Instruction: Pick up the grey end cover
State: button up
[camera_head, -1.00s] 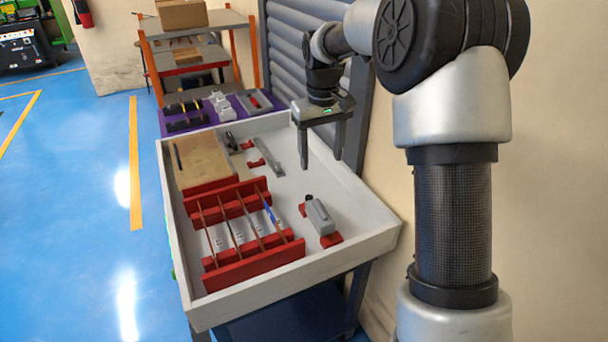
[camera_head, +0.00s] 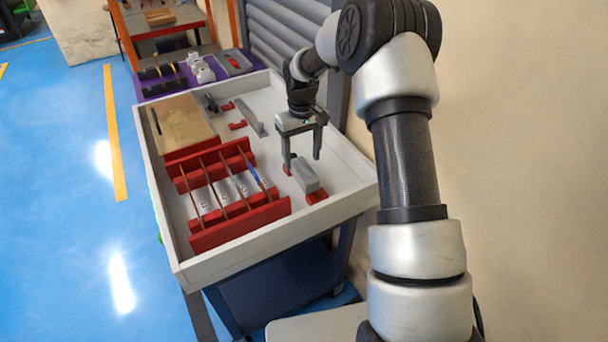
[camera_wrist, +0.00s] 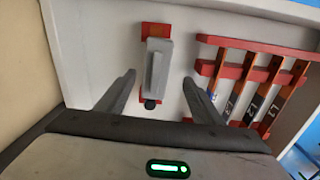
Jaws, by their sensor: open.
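The grey end cover (camera_head: 305,176) appears to be the grey block with a raised ridge, resting on red supports in the right part of the white tray. In the wrist view the cover (camera_wrist: 157,66) lies ahead, with a black knob at its near end. My gripper (camera_head: 302,164) points down over the tray at the cover's far end. It is open and empty. In the wrist view my gripper's fingers (camera_wrist: 159,78) lie to either side of the cover's line, with gaps on both sides. I cannot tell its exact height above the cover.
The white tray (camera_head: 167,225) has raised walls. A red rack (camera_head: 240,228) with several upright strips stands left of the cover. A wooden board (camera_head: 182,125) and a grey bar (camera_head: 250,122) lie farther back. A purple mat (camera_head: 192,84) with small parts is behind the tray.

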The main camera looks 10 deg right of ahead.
aim_at(304, 166)
jog(key=f, duration=0.5)
jog(key=shift+w+d+f, duration=0.1)
jog(key=shift+w+d, duration=0.05)
jog(key=shift+d, duration=0.15)
jog(key=c, duration=1.2)
jog(key=shift+o, duration=0.2)
